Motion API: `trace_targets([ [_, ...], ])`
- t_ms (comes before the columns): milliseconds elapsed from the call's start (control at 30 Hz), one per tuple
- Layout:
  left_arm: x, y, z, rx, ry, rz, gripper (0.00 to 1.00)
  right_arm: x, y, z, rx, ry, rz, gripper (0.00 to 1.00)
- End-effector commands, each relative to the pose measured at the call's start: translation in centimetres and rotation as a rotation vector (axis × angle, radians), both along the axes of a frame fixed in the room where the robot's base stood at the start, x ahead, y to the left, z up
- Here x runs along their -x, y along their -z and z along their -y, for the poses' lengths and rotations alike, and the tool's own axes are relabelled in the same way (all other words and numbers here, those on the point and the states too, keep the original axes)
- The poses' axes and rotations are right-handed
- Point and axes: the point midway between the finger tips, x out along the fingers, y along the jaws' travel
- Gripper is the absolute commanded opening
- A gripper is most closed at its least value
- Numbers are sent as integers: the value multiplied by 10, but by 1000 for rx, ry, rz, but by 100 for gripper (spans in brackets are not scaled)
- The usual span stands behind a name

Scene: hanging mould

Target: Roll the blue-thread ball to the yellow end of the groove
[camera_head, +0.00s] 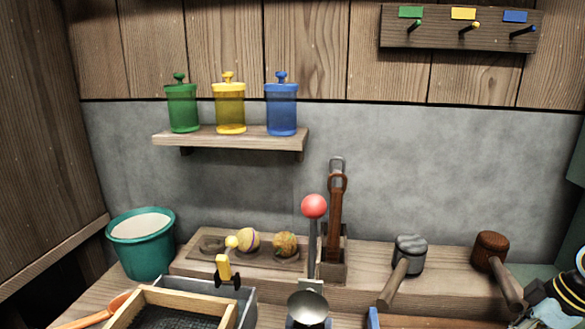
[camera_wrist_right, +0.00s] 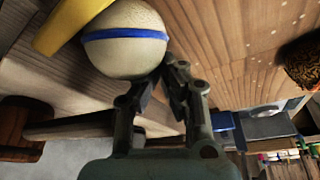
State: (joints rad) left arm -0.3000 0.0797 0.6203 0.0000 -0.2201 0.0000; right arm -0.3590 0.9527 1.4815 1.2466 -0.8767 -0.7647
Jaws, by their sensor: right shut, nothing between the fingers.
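In the right wrist view a cream ball with a blue band (camera_wrist_right: 125,45) rests on the planked wooden surface. My right gripper (camera_wrist_right: 172,68) is shut and empty, with its fingertips at the ball's lower right edge; I cannot tell whether they touch it. A yellow strip (camera_wrist_right: 62,22) lies close to the ball's upper left side, partly cut off by the frame; whether it marks the groove's end is unclear. The groove itself does not show clearly. I cannot pick out this ball in the head view. My left gripper is in neither view.
In the wrist view a brown mallet-like thing (camera_wrist_right: 20,125) lies at lower left and a dark brown rough thing (camera_wrist_right: 304,62) at right. In the head view two mallets (camera_head: 410,252) (camera_head: 490,252) and a teal bucket (camera_head: 142,250) stand along the bench.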

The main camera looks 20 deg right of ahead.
Motion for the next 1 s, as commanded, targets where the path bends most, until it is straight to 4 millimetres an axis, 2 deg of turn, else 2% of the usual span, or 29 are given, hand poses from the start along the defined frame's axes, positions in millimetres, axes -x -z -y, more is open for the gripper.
trace_targets([
  [533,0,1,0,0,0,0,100,-1,1,-2,-1,0,0,0],
  [800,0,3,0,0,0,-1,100,-11,1,-20,-3,-1,2,0],
  [1000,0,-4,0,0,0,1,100,-13,-7,-23,-1,0,1,0],
])
